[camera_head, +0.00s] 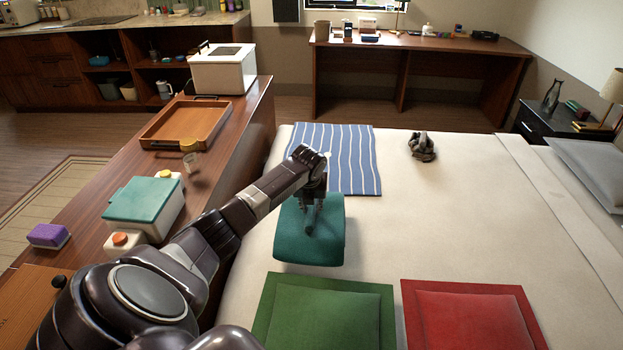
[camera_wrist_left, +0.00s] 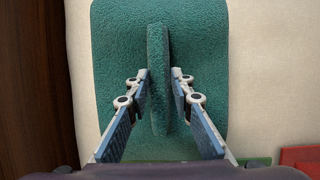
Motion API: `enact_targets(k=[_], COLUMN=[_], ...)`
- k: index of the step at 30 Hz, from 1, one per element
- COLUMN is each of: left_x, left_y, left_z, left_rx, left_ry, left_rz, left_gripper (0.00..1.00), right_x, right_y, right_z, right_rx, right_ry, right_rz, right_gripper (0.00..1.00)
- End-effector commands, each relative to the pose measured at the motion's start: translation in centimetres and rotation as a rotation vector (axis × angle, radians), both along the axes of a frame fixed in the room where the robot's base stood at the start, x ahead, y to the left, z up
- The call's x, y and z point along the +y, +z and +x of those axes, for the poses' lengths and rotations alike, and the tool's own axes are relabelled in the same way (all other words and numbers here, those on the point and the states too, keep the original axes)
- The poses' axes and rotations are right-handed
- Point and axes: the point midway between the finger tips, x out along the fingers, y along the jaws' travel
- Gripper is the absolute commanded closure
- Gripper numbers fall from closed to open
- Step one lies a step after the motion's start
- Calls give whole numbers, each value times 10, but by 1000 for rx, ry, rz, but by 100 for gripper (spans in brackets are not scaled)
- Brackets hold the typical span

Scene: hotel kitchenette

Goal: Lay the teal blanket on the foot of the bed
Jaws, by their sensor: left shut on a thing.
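The teal blanket (camera_head: 290,235) is a folded, rounded block at the left part of the bed (camera_head: 450,220), close to the bed's left edge. My left gripper (camera_head: 314,222) reaches down onto it from above. In the left wrist view, the gripper (camera_wrist_left: 160,85) is shut on a raised ridge of the teal blanket (camera_wrist_left: 115,50), with one finger on each side. Whether the blanket touches the bed or hangs just above it I cannot tell. My right gripper is not in view.
A blue striped cloth (camera_head: 350,160) lies behind the blanket. A green cushion (camera_head: 325,320) and a red cushion (camera_head: 475,320) lie in front. A dark grey object (camera_head: 422,148) rests on the bed. A wooden counter (camera_head: 85,215) with a tray and boxes runs along the left. The bed's middle is clear.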

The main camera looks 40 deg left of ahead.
Motion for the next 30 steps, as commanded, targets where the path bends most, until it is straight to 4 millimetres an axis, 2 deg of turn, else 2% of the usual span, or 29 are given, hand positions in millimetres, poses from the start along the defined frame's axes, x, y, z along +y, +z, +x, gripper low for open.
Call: enact_targets(k=[7, 13, 22, 23, 27, 30], left_x=[0, 0, 0, 0, 0, 0], left_y=[-21, -51, -58, -60, -59, -59], left_z=[1, 1, 1, 0, 0, 0], left_rx=[-3, -3, -3, 0, 0, -1], left_ry=[0, 1, 0, -1, 0, 0], left_rz=[1, 0, 1, 0, 0, 1], left_gripper=[100, 100, 100, 77, 61, 61], right_x=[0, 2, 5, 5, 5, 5], right_y=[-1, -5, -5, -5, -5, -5], right_z=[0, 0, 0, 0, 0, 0], right_rx=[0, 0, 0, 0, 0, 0], right_ry=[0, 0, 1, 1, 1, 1], right_rz=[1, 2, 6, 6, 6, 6], right_gripper=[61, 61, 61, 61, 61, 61])
